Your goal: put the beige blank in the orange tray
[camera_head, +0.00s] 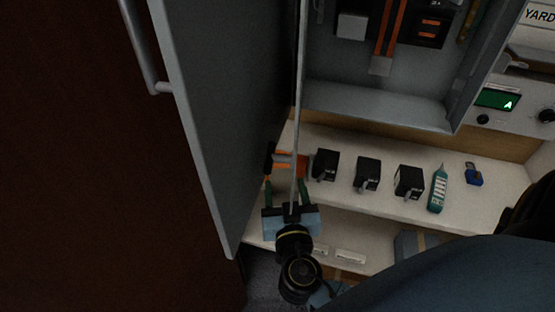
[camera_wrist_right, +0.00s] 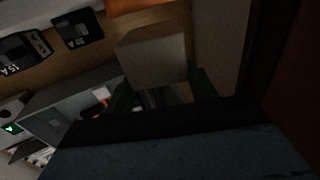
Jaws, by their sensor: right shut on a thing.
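My right gripper (camera_head: 287,182) reaches up from the bottom of the head view, its two greenish fingers apart beside the open cabinet door. In the right wrist view the fingers (camera_wrist_right: 163,88) are shut on the beige blank (camera_wrist_right: 152,52), a plain block. In the head view the blank is hard to make out among the fingers. An orange thing, likely the orange tray (camera_head: 301,168), shows just beyond the fingertips, partly hidden by the gripper and a thin grey edge. Orange also shows at the top of the right wrist view (camera_wrist_right: 140,6). My left gripper is not in view.
A grey cabinet door (camera_head: 215,110) stands open close at the left of the gripper. Black breakers (camera_head: 367,173), a teal tester (camera_head: 438,188) and a blue padlock (camera_head: 474,176) stand on the pale shelf. The open cabinet (camera_head: 375,100) is above, with a green display (camera_head: 497,100) at right.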

